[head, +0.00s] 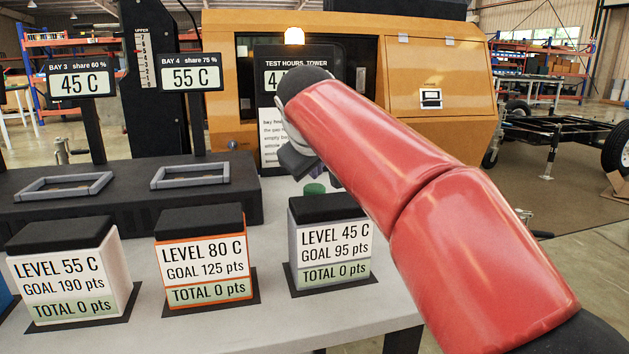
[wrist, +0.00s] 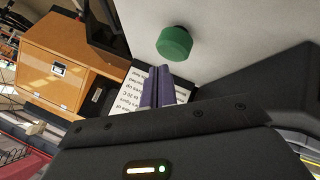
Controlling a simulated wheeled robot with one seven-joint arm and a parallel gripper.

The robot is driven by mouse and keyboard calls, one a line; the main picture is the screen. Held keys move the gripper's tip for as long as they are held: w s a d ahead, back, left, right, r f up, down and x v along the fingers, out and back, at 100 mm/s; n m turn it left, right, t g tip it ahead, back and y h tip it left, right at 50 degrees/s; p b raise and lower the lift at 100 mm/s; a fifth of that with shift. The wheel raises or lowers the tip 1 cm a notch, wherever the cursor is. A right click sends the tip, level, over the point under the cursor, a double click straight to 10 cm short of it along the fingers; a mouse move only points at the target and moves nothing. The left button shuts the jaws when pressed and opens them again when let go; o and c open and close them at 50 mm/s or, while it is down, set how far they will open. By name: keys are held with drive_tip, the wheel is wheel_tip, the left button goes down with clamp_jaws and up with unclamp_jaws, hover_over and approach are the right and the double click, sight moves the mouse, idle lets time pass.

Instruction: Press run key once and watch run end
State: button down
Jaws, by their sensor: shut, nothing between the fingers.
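The run key appears to be the green round button (head: 314,189), on the pale table top behind the level 45 C block. It also shows in the wrist view (wrist: 174,43), just beyond my fingertips. My gripper (wrist: 158,70) is shut and empty, its two purple fingers together. A gap shows between the fingertips and the button in the wrist view; I cannot tell how high they are. In the head view my arm partly hides the gripper. The test hours tower display (head: 271,80) is partly covered by my arm; its number starts with 4.
Three blocks stand in front: level 55 C (head: 72,270), level 80 C (head: 204,256) and level 45 C (head: 331,243), each reading total 0 pts. An amber lamp (head: 294,36) looks lit.

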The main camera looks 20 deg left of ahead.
sight(315, 189)
wheel_tip(315, 189, up, 5)
drive_tip(key=p, duration=0.5)
idle(0.4)
